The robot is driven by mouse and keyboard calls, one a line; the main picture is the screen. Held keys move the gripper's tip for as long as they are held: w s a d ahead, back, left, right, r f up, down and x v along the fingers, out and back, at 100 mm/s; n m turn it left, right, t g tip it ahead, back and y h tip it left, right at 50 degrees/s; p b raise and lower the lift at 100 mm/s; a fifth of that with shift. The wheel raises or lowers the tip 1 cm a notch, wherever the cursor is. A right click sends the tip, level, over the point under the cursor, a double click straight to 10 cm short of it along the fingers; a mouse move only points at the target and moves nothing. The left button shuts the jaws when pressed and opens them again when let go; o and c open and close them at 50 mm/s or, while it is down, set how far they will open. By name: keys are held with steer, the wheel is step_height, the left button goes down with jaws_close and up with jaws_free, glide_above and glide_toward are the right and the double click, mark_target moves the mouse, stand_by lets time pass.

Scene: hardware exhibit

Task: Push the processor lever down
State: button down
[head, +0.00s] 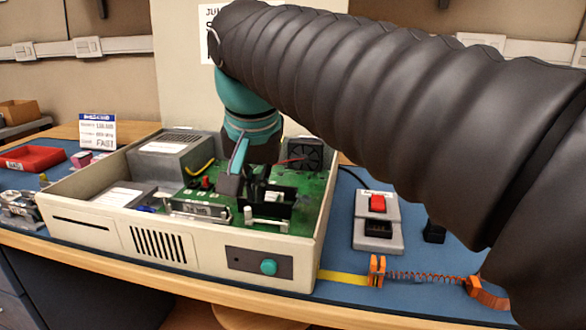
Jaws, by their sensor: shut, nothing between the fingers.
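An open beige computer case (180,238) stands on the table with a green circuit board (312,188) inside it. My gripper (246,188) reaches down into the case from above, below the teal wrist. Its dark fingers are shut and empty, low over the middle of the board. A slim blue strip stands tilted beside them; I cannot tell whether it is part of my gripper or of the board. I cannot pick out the processor lever for certain; my gripper and the dark parts around it hide that area.
A metal box (178,150) fills the case's back left, and a dark fan (305,154) its back right. To the right are a grey switch box with a red button (377,203) and an orange clamp with a spring (430,276). A red tray (32,158) lies at far left.

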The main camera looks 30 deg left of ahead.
steer(key=s+a+r+p, duration=0.1)
steer(key=s+a+r, duration=0.1)
steer(key=r, duration=0.3)
steer(key=s+a+r+p, duration=0.1)
steer(key=s+a+r, duration=0.1)
steer(key=r, duration=0.4)
steer(key=shift+s+a, duration=0.35)
steer(key=shift+a, duration=0.35)
